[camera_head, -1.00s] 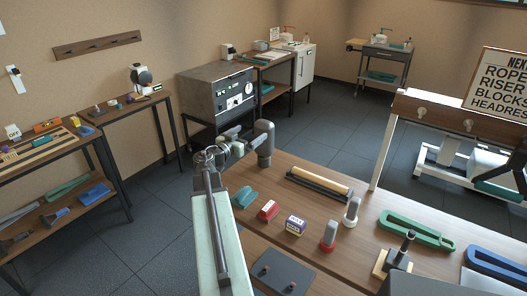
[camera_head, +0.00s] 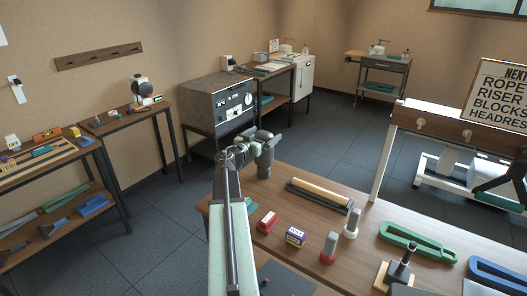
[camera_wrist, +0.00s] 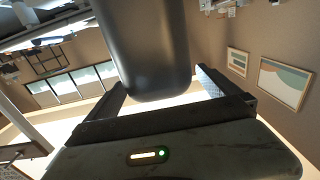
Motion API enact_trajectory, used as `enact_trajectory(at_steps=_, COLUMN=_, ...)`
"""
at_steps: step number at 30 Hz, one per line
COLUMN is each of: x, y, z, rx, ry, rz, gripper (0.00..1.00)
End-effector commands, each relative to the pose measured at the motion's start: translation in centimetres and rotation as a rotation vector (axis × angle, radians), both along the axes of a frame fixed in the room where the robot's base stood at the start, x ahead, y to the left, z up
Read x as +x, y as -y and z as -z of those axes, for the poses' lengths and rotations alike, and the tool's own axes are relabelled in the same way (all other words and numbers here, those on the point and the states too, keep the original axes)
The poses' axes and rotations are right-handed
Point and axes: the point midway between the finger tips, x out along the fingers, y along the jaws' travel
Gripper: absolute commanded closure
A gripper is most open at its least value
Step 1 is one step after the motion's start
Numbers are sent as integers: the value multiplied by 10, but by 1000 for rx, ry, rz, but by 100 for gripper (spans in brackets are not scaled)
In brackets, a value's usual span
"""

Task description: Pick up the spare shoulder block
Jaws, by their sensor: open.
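A dark grey rounded block, which I take for the spare shoulder block (camera_head: 265,160), stands upright at the far left corner of the workbench (camera_head: 285,174) in the head view. My gripper (camera_head: 250,146) reaches its upper part from the left and partly covers it. In the wrist view the smooth grey block (camera_wrist: 150,50) comes down large from the top, in front of or between the two open fingers of my gripper (camera_wrist: 160,88). Whether the fingers touch it I cannot tell.
A roller in a dark tray (camera_head: 320,194) lies right of the block. A red block (camera_head: 267,221), a purple box (camera_head: 295,236) and two upright stamp-like pieces (camera_head: 328,247) stand nearer. A grey machine (camera_head: 217,105) stands behind, across a floor gap.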

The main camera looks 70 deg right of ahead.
Motion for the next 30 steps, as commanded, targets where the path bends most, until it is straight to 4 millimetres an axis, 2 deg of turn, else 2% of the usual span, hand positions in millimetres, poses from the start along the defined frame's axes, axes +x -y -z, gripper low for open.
enact_trajectory(at_steps=2, x=0, y=-1, z=0, rx=0, ry=0, rz=0, gripper=0)
enact_trajectory(at_steps=3, x=0, y=-1, z=0, rx=0, ry=0, rz=0, gripper=6)
enact_trajectory(at_steps=12, x=1, y=-2, z=0, rx=0, ry=0, rz=-1, gripper=89)
enact_trajectory(at_steps=13, x=1, y=-2, z=0, rx=0, ry=0, rz=-1, gripper=96)
enact_trajectory(at_steps=23, x=1, y=-2, z=-7, rx=-1, ry=-1, rz=-1, gripper=96)
enact_trajectory(at_steps=26, x=1, y=-2, z=-18, rx=-1, ry=-1, rz=-1, gripper=96)
enact_trajectory(at_steps=30, x=1, y=-2, z=-43, rx=-1, ry=-1, rz=-1, gripper=96)
